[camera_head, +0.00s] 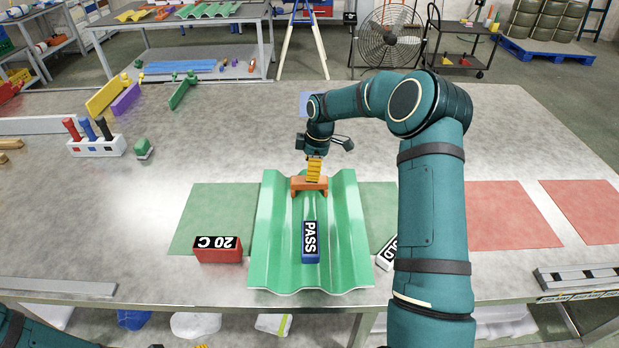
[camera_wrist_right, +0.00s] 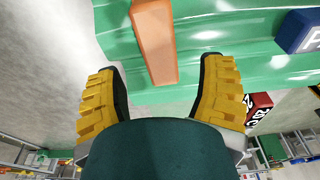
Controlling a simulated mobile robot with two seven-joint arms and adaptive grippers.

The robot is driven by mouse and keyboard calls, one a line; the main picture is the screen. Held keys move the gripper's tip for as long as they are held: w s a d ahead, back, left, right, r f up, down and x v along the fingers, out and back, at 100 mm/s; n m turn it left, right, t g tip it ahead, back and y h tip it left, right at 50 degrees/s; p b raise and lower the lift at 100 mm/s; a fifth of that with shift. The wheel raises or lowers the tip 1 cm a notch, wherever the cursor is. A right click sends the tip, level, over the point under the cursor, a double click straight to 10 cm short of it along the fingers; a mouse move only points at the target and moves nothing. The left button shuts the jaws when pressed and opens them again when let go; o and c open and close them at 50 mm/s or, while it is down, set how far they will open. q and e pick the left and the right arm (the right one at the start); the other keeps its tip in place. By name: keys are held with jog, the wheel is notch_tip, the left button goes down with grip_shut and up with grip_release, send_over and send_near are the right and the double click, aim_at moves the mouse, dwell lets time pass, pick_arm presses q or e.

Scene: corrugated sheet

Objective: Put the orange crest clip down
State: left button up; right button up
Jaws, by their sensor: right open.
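The orange crest clip (camera_head: 298,184) rests across a crest of the green corrugated sheet (camera_head: 268,235), near its far end. My right gripper (camera_head: 314,180) is just above and behind the clip, with its yellow finger pads pointing down. In the right wrist view the clip (camera_wrist_right: 154,42) lies on the green sheet (camera_wrist_right: 228,42). Its near end shows between the tips of my open right gripper (camera_wrist_right: 160,72), with a gap on both sides. The left gripper is out of view; only part of my left arm shows at the bottom left corner.
A blue PASS block (camera_head: 310,243) stands on the sheet. A red 20 C block (camera_head: 218,249) is left of it, and a HOLD block (camera_head: 386,254) is right, partly hidden by my arm. A white rack (camera_head: 97,146) with coloured handles stands left. Red mats (camera_head: 510,215) lie right.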

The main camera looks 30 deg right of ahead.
notch_tip(320, 180, up, 6)
jog(key=shift+s+d+r+p, duration=0.15)
jog(key=shift+s+d+p, duration=0.05)
jog(key=shift+d+p, duration=0.2)
dwell(0.3)
